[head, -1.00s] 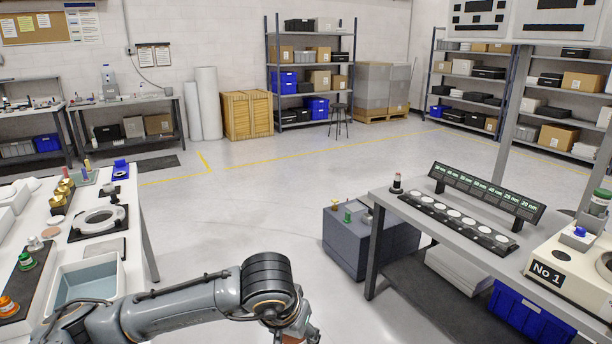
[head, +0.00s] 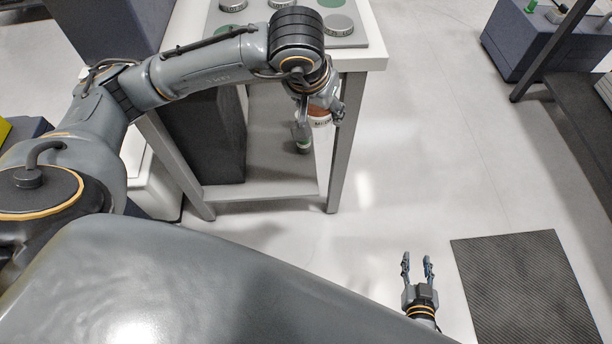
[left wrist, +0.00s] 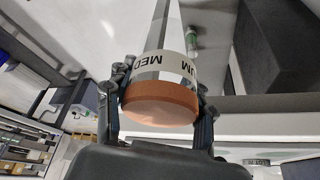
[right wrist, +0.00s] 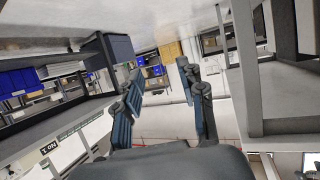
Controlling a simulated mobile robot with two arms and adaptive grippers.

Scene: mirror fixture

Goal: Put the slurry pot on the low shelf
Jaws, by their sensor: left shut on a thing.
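The slurry pot (head: 320,121) is a cylinder with an orange-brown end and a white label band. It is mostly hidden by my left gripper in the head view. In the left wrist view the pot (left wrist: 160,104) sits between both fingers of my left gripper (left wrist: 160,85), which is shut on it. Its lettering appears upside down, and its far end is hidden. The low shelf (head: 265,188) lies under the white table, below and left of the held pot. My right gripper (head: 417,260) is open and empty over the floor.
The white table (head: 375,40) has a front leg (head: 345,150) close by the held pot. A large dark box (head: 205,140) occupies the shelf's left part. A small green-marked item (left wrist: 192,40) is near the pot. A dark mat (head: 525,285) lies on open floor at right.

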